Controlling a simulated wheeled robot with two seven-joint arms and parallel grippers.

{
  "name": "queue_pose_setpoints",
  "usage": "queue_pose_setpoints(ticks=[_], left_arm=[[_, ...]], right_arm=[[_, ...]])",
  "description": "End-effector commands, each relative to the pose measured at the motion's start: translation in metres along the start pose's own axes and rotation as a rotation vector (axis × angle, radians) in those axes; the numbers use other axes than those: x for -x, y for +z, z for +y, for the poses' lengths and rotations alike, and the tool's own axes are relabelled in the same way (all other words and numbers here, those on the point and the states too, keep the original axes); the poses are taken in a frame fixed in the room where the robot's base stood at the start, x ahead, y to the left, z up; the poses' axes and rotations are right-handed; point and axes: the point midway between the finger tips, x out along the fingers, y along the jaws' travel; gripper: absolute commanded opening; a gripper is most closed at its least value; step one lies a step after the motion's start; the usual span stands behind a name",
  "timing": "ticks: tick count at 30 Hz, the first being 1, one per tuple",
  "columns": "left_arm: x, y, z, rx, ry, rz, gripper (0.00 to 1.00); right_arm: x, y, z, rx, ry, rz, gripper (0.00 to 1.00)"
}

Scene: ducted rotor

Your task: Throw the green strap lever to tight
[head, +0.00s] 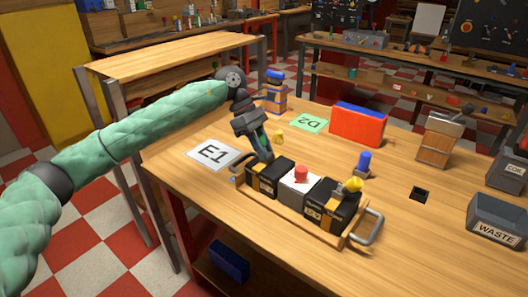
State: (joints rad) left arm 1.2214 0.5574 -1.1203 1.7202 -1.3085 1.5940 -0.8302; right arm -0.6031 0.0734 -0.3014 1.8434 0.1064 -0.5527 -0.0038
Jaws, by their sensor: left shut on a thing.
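My left gripper (264,155) reaches down from the left and is shut at the top of the left black box (268,180). A small green patch shows between its fingers, which I take to be the green strap lever (264,143); the fingers hide most of it, so its angle cannot be told. The black box has an orange-yellow strap and sits in a wooden tray (290,208) with metal handles. A yellow knob (279,138) shows just right of the fingers. My right gripper is not in view.
The tray also holds a white block with a red knob (301,174) and a second black box (330,205) with a yellow knob. An E1 card (212,154), a blue-topped peg (363,164), a red-blue box (358,124) and a waste bin (497,219) stand around. The front right tabletop is clear.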

Motion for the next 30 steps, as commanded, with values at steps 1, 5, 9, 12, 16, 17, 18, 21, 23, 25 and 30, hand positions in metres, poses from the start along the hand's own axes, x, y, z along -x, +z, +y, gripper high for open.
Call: queue_pose_setpoints(ticks=[1, 5, 9, 12, 16, 17, 18, 21, 23, 25, 30], left_arm=[[-0.0026, -0.0031, 0.0008, 0.003, -0.006, -0.022, 0.03], [-0.0011, -0.004, 0.0012, 0.004, -0.017, -0.066, 0.03], [-0.0004, -0.0042, 0.0012, 0.003, -0.025, -0.093, 0.03], [0.0, -0.0041, 0.0011, 0.003, -0.027, -0.102, 0.04], [0.0003, -0.0041, 0.0011, 0.003, -0.028, -0.104, 0.04], [0.0003, -0.0041, 0.0011, 0.003, -0.028, -0.104, 0.04], [0.0003, -0.0041, 0.0011, 0.003, -0.028, -0.104, 0.04], [0.0003, -0.0042, 0.0011, 0.003, -0.028, -0.104, 0.04], [0.0002, -0.0042, 0.0011, 0.004, -0.028, -0.104, 0.04], [0.0002, -0.0043, 0.0011, 0.004, -0.028, -0.103, 0.38], [0.0001, -0.004, 0.001, 0.003, -0.028, -0.103, 0.48]], right_arm=[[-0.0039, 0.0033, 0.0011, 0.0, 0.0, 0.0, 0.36], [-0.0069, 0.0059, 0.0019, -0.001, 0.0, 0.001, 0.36], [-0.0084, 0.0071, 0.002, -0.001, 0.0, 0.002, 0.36], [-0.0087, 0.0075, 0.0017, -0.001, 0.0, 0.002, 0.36], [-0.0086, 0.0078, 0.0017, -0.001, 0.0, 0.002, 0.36], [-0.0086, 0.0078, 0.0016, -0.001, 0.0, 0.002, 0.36], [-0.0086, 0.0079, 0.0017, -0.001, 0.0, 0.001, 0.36], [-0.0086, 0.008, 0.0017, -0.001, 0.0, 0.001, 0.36], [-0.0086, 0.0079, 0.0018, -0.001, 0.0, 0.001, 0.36], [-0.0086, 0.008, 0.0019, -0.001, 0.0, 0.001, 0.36], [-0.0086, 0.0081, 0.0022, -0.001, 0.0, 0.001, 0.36]])
